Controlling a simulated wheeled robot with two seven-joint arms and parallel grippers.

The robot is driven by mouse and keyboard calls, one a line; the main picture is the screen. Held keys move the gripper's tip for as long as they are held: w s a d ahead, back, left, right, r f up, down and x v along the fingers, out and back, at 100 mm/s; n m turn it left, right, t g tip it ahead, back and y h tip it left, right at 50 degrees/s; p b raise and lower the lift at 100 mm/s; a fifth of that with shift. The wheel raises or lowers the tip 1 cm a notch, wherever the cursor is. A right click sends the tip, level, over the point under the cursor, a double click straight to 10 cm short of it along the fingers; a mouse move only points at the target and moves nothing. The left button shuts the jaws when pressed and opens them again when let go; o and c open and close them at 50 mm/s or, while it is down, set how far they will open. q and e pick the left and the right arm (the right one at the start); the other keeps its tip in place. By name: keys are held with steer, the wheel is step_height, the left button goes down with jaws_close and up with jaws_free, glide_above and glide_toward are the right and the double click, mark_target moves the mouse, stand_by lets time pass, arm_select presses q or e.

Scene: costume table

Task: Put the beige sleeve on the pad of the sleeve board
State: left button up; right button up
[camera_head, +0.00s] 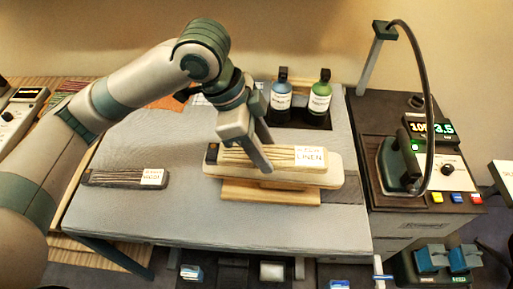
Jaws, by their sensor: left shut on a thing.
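The beige sleeve (285,151), a flat striped piece with a white linen tag (311,154) at its right end and a dark left end, lies lengthwise over the sleeve board. The sleeve board has a pale pad (330,173) and a wooden base (270,193) on the grey table. The pad's right end and front edge show beyond the sleeve. My left gripper (262,166) comes down from above and is shut on the sleeve near its middle. I cannot tell whether the sleeve touches the pad. My right gripper is out of view.
A dark grey tagged sleeve (125,178) lies at the table's left. A blue bottle (281,101) and a green bottle (319,103) stand behind the board. An iron (397,168) with a curved hose stands at the right. The grey table (200,215) is clear in front.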

arm_select(q)
steer(key=w, duration=0.1)
steer(key=w+a+f, duration=0.1)
steer(key=w+f, duration=0.1)
steer(key=shift+w+a+f+p, duration=0.25)
steer(key=shift+w+a+p, duration=0.1)
steer(key=shift+w+a, duration=0.05)
steer(key=shift+f, duration=0.55)
step_height(320, 180, down, 3)
steer(key=shift+r+p, duration=0.2)
steer(key=shift+p, duration=0.5)
steer(key=shift+f, duration=0.15)
steer(key=shift+f, duration=0.1)
steer(key=o, duration=1.1)
